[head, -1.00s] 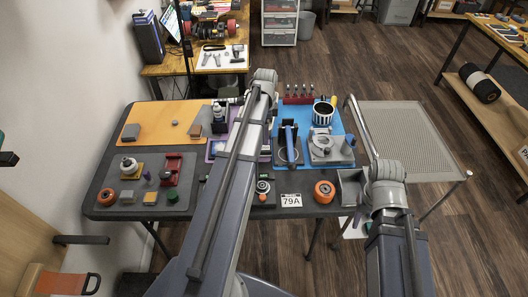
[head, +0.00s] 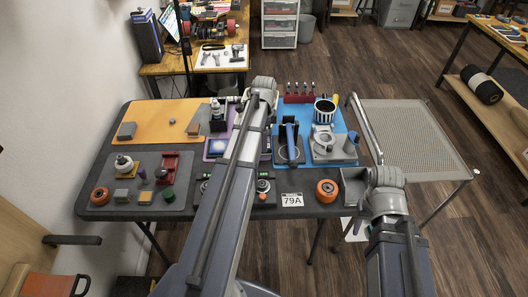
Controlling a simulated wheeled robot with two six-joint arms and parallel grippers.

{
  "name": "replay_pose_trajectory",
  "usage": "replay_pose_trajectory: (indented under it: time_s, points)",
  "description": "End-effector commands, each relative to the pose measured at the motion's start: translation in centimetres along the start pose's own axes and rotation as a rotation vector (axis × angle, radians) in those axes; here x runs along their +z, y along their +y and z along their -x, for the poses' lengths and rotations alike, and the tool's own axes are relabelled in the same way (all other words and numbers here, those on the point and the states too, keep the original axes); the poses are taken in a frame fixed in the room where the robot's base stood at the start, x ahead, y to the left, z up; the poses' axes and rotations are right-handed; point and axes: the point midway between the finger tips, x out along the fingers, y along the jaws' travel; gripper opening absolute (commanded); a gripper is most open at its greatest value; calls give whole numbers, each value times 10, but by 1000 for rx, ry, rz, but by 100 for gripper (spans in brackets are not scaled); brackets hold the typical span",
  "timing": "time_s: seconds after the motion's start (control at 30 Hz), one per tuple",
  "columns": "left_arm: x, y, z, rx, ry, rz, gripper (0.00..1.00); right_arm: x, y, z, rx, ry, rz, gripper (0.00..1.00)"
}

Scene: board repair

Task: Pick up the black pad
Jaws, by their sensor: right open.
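I cannot pick out the black pad for certain. A dark panel with round dials (head: 263,186) lies at the front middle of the table, partly covered by my left arm. My left arm crosses the middle of the head view, and its gripper is hidden. My right arm stands at the table's front right corner. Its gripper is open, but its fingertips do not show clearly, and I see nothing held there.
The dark table (head: 107,170) bears an orange mat (head: 165,113), a grey mat (head: 103,202) with several small parts, and a blue mat (head: 337,107). An orange ring (head: 327,190) and a grey bin (head: 354,187) are at the front right. A mesh-topped stand (head: 420,130) adjoins the right side.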

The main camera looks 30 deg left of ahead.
Motion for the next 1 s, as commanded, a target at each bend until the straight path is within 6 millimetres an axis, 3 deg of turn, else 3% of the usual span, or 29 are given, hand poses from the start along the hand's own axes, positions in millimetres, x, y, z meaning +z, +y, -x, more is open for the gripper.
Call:
replay_pose_trajectory:
  time_s: [0.03,0.2,0.5,1.0]
  points:
    - [1,2,-14,0,0,0,88,-1,-1,-14,0,0,0,50]
    - [1,2,-32,0,0,0,88,-2,-3,-32,0,0,0,50]
    - [1,2,-32,0,0,0,88,-2,-3,-32,0,0,1,50]
    - [1,2,-32,0,0,0,32,-2,-3,-32,0,0,0,50]
